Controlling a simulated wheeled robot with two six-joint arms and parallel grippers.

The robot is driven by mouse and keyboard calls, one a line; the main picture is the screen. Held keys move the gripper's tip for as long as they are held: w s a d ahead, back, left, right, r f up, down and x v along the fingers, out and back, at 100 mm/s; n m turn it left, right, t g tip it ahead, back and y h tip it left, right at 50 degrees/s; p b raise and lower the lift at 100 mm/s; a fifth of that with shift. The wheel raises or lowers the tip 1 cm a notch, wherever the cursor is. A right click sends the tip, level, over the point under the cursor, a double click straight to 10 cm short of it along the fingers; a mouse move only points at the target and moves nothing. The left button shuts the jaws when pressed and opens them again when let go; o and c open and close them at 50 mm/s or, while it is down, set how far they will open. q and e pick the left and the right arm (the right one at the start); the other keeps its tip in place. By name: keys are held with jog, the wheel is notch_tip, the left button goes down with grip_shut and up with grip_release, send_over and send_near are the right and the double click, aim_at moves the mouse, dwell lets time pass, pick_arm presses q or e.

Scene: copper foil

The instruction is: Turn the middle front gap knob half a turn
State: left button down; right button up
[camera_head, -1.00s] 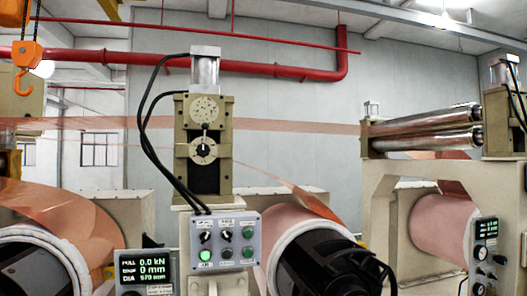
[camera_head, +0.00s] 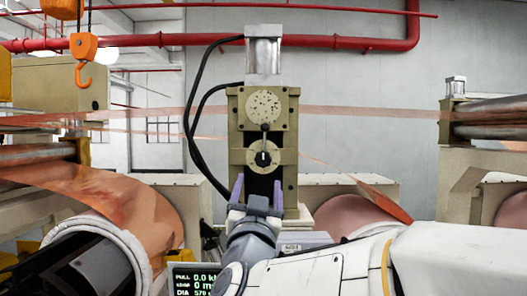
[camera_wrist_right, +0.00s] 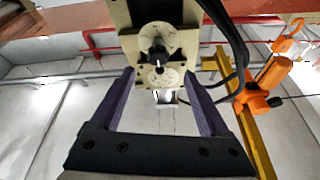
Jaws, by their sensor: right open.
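The middle front gap knob (camera_head: 263,158) is a black knob on a pale round dial, low on the front of the beige stand (camera_head: 236,125). A disc with small holes (camera_head: 264,106) is above it, with a dark lever between them. In the right wrist view the stand appears upside down, with the knob (camera_wrist_right: 156,46) near the top. My right gripper (camera_head: 257,188) is open, its purple fingers pointing up just below the knob in the head view. In the wrist view its fingertips (camera_wrist_right: 159,72) frame the stand, nothing between them. My left gripper is out of view.
Black cables (camera_head: 192,135) loop left of the stand. Copper foil (camera_head: 100,190) wraps a roll at left; another roll (camera_head: 345,215) is right, partly behind my arm. An orange hook (camera_head: 83,65) hangs at upper left. My arm covers most of the control panel.

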aim_at(263, 160)
jog(key=shift+m+h, duration=0.3)
jog(key=shift+h, duration=0.1)
jog(key=p+x, duration=0.2)
jog(key=x, duration=0.1)
jog(key=p+x, duration=0.2)
jog(key=x, duration=0.1)
jog(key=r+p+x, duration=0.1)
jog(key=p+x, duration=0.1)
jog(key=x, duration=0.2)
jog(key=shift+s+f, duration=0.1)
jog(key=shift+s, duration=0.1)
jog(key=shift+w+d, duration=0.1)
jog(key=shift+w, duration=0.3)
